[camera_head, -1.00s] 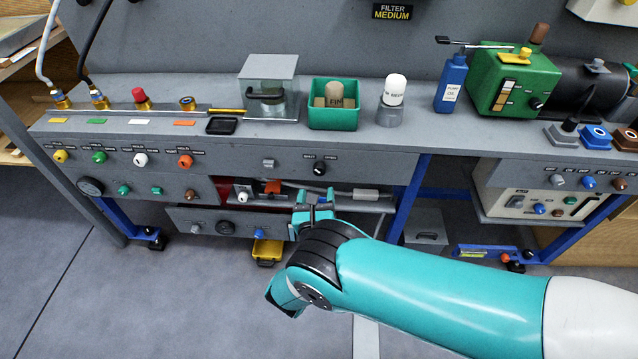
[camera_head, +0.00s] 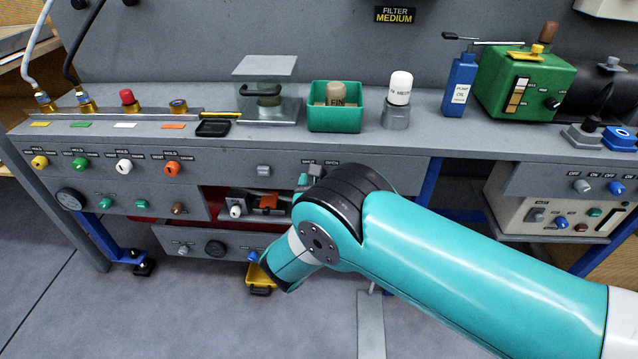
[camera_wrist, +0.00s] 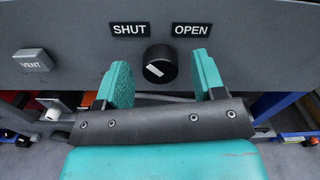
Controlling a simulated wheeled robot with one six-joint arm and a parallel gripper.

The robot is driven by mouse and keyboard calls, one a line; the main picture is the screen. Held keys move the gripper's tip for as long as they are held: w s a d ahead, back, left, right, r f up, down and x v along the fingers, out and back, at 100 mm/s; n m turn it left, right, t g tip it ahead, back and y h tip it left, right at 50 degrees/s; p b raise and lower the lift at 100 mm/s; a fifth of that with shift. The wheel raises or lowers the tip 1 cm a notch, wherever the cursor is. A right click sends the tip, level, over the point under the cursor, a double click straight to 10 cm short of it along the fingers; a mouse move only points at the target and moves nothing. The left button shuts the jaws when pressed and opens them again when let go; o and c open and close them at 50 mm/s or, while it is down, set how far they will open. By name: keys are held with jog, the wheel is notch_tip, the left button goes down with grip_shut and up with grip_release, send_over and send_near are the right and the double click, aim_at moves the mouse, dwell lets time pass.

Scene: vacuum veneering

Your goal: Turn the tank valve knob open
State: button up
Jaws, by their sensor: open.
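The tank valve knob (camera_wrist: 160,65) is a round black knob with a white mark, set in the grey panel. In the wrist view it sits below and between the SHUT label (camera_wrist: 130,30) and the OPEN label (camera_wrist: 190,30). The white mark is slanted. My gripper (camera_wrist: 161,62) is open, with one teal finger left of the knob and one right. Gaps show on both sides of the knob, and I see no contact. In the head view my gripper (camera_head: 309,175) is at the panel's front and largely hides the knob.
A grey VENT button (camera_wrist: 32,60) is left of the knob. Above is the bench top with a green bin (camera_head: 335,119) and a clear-sided box (camera_head: 265,70). A shelf opening with an orange item (camera_head: 268,202) lies below. A yellow tray (camera_head: 260,280) is lower down.

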jog(key=shift+w, duration=0.4)
jog(key=c, duration=0.9)
jog(key=shift+m, duration=0.3)
jog(key=shift+f+m+b, duration=0.1)
jog(key=shift+m+b, duration=3.05)
jog(key=shift+m, duration=5.45)
